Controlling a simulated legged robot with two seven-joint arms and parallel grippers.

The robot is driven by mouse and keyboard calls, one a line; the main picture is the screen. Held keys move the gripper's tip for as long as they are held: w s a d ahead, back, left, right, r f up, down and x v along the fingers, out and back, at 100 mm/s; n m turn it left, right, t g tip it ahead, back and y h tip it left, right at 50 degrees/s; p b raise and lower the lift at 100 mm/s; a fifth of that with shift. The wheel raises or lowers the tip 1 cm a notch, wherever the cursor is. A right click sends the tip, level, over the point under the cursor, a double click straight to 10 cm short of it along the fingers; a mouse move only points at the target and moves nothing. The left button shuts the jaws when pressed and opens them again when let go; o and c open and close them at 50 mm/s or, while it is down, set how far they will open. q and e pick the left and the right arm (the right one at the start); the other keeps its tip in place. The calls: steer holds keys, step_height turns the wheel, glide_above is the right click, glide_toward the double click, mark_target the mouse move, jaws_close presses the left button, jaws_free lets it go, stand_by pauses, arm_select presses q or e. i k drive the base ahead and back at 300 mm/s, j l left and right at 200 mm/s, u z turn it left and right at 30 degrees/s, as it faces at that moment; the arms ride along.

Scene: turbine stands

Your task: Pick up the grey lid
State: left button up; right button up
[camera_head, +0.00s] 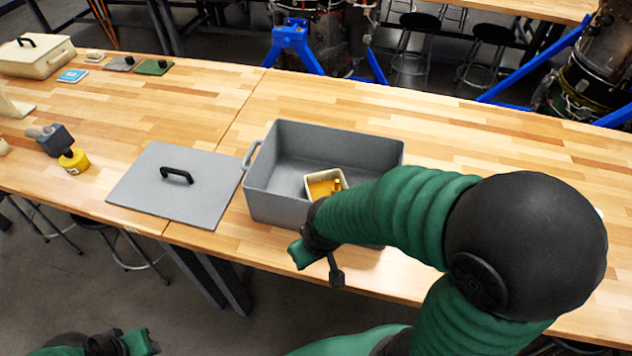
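The grey lid (205,197) is a flat square plate lying on the wooden table, left of the grey box. A black handle (177,175) stands up from its middle. My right gripper (318,264) hangs in front of the grey box's near wall, right of the lid and apart from it. Its two fingers are spread and nothing shows between them. My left gripper (140,342) is low at the bottom left edge, in front of the table and well away from the lid. Only part of it shows, and its opening cannot be made out.
The open grey box (275,205) holds a small cream container (311,188) with yellow contents. A yellow object (74,162) and a dark grey tool (52,138) lie left of the lid. A cream lidded box (40,60) stands at the far left.

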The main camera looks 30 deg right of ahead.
mark_target(178, 183)
steer(key=i+j, duration=0.35)
steer(key=i, duration=0.2)
steer(key=i+j+z, duration=0.1)
steer(key=i+j, duration=0.25)
steer(key=i, duration=0.2)
